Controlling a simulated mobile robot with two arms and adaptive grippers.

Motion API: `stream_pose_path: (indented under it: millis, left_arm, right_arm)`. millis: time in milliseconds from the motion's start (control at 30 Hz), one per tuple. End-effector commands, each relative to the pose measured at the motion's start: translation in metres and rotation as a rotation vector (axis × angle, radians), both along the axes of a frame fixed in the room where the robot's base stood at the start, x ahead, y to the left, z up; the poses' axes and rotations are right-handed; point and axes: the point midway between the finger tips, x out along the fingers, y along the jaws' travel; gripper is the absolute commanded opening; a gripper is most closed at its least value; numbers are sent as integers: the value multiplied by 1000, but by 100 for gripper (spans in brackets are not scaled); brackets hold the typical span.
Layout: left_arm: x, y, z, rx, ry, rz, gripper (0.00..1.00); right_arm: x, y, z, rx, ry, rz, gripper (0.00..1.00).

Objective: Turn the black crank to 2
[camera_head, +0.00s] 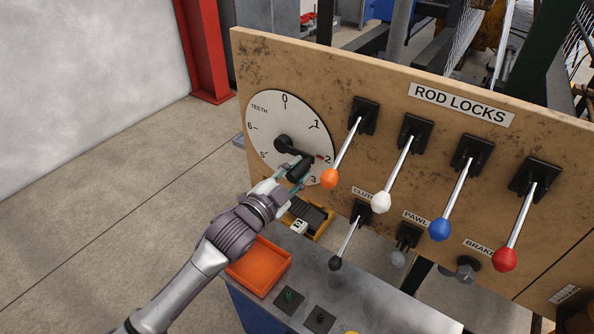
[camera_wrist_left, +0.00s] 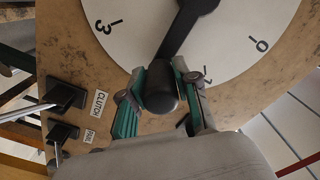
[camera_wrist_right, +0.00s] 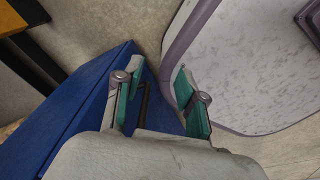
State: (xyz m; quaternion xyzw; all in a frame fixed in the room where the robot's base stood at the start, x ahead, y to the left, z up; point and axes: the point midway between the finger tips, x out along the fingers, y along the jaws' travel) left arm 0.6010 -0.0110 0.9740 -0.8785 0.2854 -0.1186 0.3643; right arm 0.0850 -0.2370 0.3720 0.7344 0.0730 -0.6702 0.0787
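The black crank (camera_head: 284,144) is mounted on a round white dial (camera_head: 262,120) numbered around its rim. The dial and the crank's black handle (camera_wrist_left: 161,90) also show in the left wrist view. My left gripper (camera_head: 296,173) has its fingers on either side of the handle and appears closed on it. The handle hides part of the dial in the left wrist view. My right gripper (camera_wrist_right: 157,88) is open and empty in the right wrist view, away from the dial.
Levers with orange (camera_head: 330,178), white (camera_head: 381,202), blue (camera_head: 440,229) and red (camera_head: 505,260) knobs stick out right of the dial. The black-knobbed clutch lever (camera_head: 336,263) is below. An orange tray (camera_head: 262,268) lies under my left arm.

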Motion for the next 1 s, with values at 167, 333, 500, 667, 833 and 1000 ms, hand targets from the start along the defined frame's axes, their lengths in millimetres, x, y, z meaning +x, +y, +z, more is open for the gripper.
stream_pose_path:
  millis: [167, 333, 500, 667, 833, 1000]
  left_arm:
    - [0, 0, -1, 0, 2, 0, 56]
    - [0, 0, 0, 0, 2, 0, 56]
    - [-4, 3, -1, -1, 2, 0, 56]
    - [-23, 16, -2, 1, 2, -1, 56]
    - [-53, 38, -2, 3, 4, -1, 56]
    - [-79, 57, -2, 1, 3, -1, 56]
  right_arm:
    - [0, 0, 0, 0, 0, 0, 40]
    - [0, 0, 0, 0, 0, 0, 40]
    - [1, 1, 0, 1, -1, 1, 40]
    - [1, 1, 0, 2, -1, 1, 40]
    - [0, 1, 0, 2, -1, 0, 40]
    - [0, 1, 0, 2, -1, 0, 40]
